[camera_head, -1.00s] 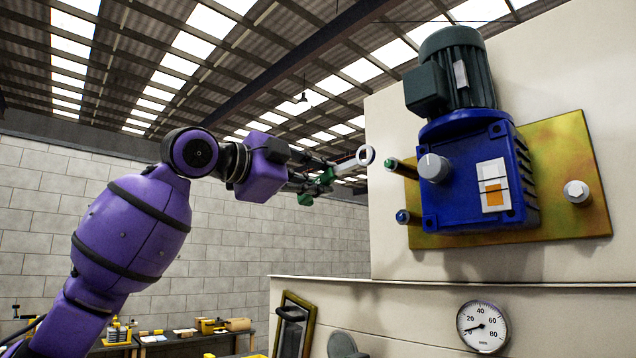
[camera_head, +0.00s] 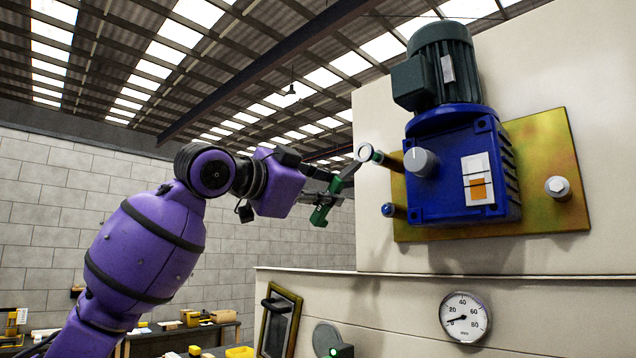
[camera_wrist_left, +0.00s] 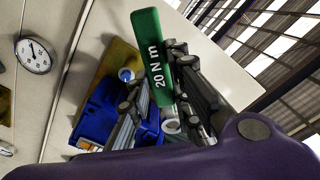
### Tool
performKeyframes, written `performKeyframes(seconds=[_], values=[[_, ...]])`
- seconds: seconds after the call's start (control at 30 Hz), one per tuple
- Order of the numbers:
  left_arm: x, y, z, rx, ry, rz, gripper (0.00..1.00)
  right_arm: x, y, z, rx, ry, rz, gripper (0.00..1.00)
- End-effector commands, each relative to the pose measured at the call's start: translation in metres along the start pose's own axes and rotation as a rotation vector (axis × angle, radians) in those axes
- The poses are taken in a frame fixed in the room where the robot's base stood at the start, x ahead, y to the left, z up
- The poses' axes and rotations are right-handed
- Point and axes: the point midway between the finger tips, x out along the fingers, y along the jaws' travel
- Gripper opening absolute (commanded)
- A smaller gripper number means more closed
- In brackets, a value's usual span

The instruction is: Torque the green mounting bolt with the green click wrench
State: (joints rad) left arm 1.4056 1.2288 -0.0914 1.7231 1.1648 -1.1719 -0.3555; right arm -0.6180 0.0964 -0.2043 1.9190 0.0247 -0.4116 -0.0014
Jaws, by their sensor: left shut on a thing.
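My left gripper (camera_head: 334,192) is shut on the green click wrench (camera_head: 322,212), which is tilted with its ring end up and to the right. In the left wrist view the wrench's green handle (camera_wrist_left: 158,66) reads "20 N m" between the fingers (camera_wrist_left: 160,100). The bolt stands out from the plate at the gearbox's upper left. My right gripper is not in view.
A blue gearbox (camera_head: 452,185) with a dark motor (camera_head: 446,70) sits on a yellowish plate (camera_head: 545,150). A blue-tipped bolt (camera_head: 388,210) sticks out below the green one. A gauge (camera_head: 465,317) and a handle panel (camera_head: 281,320) are below.

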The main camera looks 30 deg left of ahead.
Motion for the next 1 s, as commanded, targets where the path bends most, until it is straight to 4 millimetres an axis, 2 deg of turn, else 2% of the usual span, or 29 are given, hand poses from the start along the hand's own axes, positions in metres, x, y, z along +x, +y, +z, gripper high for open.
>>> performKeyframes(seconds=[0.23,0.53,1.0], values=[[-0.001,0.033,-0.006,-0.318,0.004,0.002,0.0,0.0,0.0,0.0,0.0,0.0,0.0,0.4],[-0.001,0.06,-0.021,-0.64,0.001,0.002,0.0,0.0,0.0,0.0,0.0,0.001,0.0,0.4],[0.007,0.061,-0.022,-0.666,-0.001,0.0,0.0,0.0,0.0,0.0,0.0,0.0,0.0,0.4]])
